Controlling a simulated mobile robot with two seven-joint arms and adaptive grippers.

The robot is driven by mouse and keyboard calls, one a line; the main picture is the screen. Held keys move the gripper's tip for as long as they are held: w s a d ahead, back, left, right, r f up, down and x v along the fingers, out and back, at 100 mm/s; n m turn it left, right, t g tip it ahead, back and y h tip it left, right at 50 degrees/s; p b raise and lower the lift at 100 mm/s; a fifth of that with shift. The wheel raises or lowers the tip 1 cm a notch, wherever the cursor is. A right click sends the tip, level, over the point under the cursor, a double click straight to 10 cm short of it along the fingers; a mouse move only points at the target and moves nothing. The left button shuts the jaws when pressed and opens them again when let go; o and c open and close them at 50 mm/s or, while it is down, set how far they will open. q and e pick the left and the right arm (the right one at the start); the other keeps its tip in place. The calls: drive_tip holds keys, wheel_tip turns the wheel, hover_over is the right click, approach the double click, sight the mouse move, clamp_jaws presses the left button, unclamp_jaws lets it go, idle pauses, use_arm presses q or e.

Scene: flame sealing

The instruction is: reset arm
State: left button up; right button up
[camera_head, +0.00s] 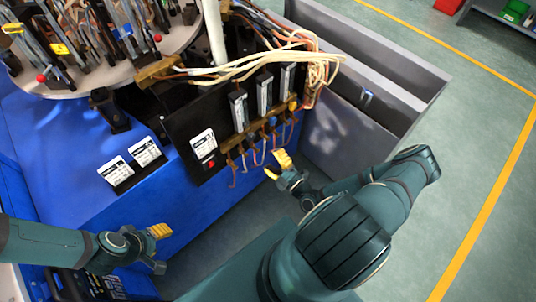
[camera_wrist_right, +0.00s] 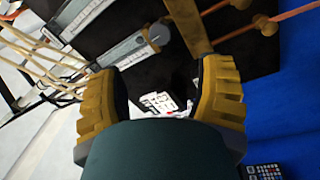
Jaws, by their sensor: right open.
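My right gripper (camera_head: 279,169) is in front of the black control panel (camera_head: 184,131), below its row of flow meters. In the right wrist view, its two yellow-padded fingers (camera_wrist_right: 160,95) are apart with nothing between them; the dark panel and a white label (camera_wrist_right: 158,101) lie beyond. My left gripper (camera_head: 160,243) is at the lower left, beside the blue front of the machine. Its yellow finger pad shows, but I cannot tell how far its jaws are apart.
The flow meters (camera_head: 264,94), valve knobs and thin copper-coloured tubes are close to my right gripper. A grey open-topped bin (camera_head: 335,150) stands to the right. Two labelled boxes (camera_head: 146,152) sit on the blue machine. The green floor (camera_head: 480,130) at the right is clear.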

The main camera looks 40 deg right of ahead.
idle(0.5)
drive_tip(key=a+r+n+g+y, duration=0.3)
drive_tip(key=a+n+g+y, duration=0.4)
drive_tip(key=a+n+y, duration=0.7)
drive_tip(key=s+a+f+n+g+h, duration=0.15)
drive_tip(key=s+a+n+g, duration=0.45)
drive_tip(key=n, duration=0.6)
drive_tip(key=s+a+n+g+h, duration=0.3)
drive_tip(key=s+n+g, duration=0.2)
drive_tip(key=n+g, duration=0.45)
drive_tip(key=w+r+n+t+h, duration=0.2)
drive_tip(key=w+n+h, duration=0.1)
drive_tip(key=n, duration=0.7)
drive_tip(key=w+r+n+t+h+b, duration=0.1)
drive_tip(key=w+r+n+t+h, duration=0.2)
drive_tip(key=n, duration=0.7)
drive_tip(key=shift+w+r+n+h, duration=0.15)
drive_tip(key=shift+w+n+h, duration=0.2)
drive_tip(key=shift+w, duration=0.3)
drive_tip(key=shift+d, duration=0.1)
drive_tip(key=c, duration=0.4)
